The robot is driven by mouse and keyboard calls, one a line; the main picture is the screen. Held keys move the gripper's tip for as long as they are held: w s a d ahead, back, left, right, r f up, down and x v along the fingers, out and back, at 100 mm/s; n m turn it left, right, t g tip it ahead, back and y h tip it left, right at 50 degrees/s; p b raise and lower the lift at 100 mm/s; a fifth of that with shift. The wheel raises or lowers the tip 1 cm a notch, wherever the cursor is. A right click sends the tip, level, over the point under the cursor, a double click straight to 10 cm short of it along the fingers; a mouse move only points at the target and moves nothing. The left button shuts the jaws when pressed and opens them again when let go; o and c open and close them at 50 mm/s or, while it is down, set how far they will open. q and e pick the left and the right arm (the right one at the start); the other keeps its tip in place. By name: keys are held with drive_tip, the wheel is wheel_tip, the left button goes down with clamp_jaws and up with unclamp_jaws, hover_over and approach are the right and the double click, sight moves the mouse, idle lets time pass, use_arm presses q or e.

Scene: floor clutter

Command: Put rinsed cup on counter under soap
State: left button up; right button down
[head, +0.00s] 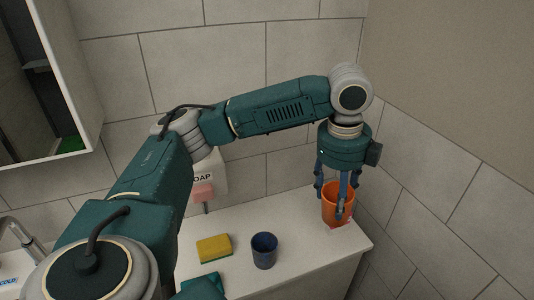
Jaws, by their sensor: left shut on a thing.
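My left gripper (341,208) points down at the right end of the counter, with its fingers shut on an orange cup (330,204). The cup is upright, over or on a small red patch (340,225) near the counter's right edge; I cannot tell whether its base touches. The white counter (225,272) runs along the tiled wall. The soap dispenser (203,177), its label partly hidden by my left arm, hangs on the wall above the counter's left part. A dark blue cup (264,251) stands upright on the counter.
A yellow and green sponge (214,249) lies left of the blue cup. A faucet (24,238) and sink edge are at the far left. A mirror cabinet (70,90) hangs upper left. A tiled side wall closes the right side. Counter under the dispenser looks partly bare.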

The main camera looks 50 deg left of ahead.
use_arm(q)
drive_tip(key=w+a+m+g, duration=0.1)
drive_tip(key=a+m, duration=0.4)
drive_tip(key=a, duration=0.1)
drive_tip(key=p, duration=0.2)
hover_over(307, 247)
wheel_tip(307, 247, down, 20)
drive_tip(key=shift+w+r, duration=0.1)
drive_tip(key=o, duration=1.1)
wheel_tip(307, 247, up, 12)
drive_tip(key=shift+r+b, duration=0.1)
drive_tip(key=shift+b, duration=1)
